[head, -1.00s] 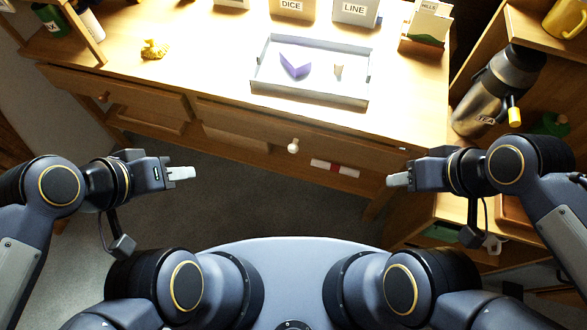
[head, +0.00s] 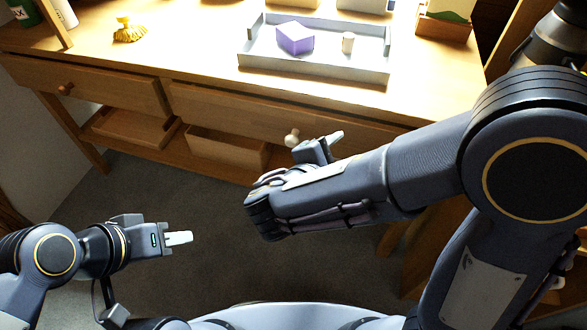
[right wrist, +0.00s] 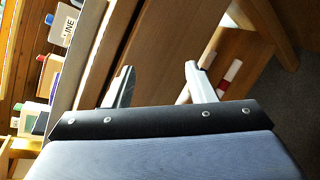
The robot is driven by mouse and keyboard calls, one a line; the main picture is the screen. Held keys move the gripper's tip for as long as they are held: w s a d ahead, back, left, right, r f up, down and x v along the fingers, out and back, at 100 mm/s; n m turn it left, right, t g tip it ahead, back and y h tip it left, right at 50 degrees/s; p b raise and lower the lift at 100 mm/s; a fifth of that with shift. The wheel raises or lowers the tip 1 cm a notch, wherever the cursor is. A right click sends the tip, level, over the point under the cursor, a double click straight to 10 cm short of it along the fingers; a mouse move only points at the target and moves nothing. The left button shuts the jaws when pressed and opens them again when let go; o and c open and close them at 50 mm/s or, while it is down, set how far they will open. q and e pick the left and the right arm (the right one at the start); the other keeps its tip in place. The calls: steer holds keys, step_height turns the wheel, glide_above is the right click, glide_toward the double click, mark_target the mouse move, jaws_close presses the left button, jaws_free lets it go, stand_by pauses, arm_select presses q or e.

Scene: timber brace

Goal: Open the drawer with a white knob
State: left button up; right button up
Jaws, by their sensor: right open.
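The white knob (head: 291,138) sits on the front of the wide right-hand drawer (head: 225,110), which is closed. My right gripper (head: 331,140) is open, with its fingers just right of the knob in the head view; contact cannot be told. In the right wrist view the two fingers (right wrist: 162,78) stand apart beside the wooden desk front, and I cannot make out the knob clearly there. My left gripper (head: 180,238) is low on the left, away from the desk; whether its jaws are parted is unclear.
Another drawer (head: 90,85) with a brown knob (head: 65,88) is at the left. A grey tray (head: 315,68) with a purple block (head: 295,38) stands on the desktop. Open wooden boxes (head: 228,148) sit below the drawers. The floor in front is clear.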

mark_target(291, 144)
steer(key=a+f+n+t+y+b, duration=0.35)
steer(key=a+n+t, duration=0.2)
steer(key=a, duration=0.55)
arm_select(q)
step_height(291, 144, down, 7)
steer(key=b, duration=0.1)
arm_select(e)
steer(key=shift+m+h, duration=0.25)
steer(key=x, duration=0.7)
steer(key=shift+w+a+f, duration=0.1)
steer(key=shift+w+f, duration=0.2)
steer(key=shift+w, duration=0.1)
jaws_close()
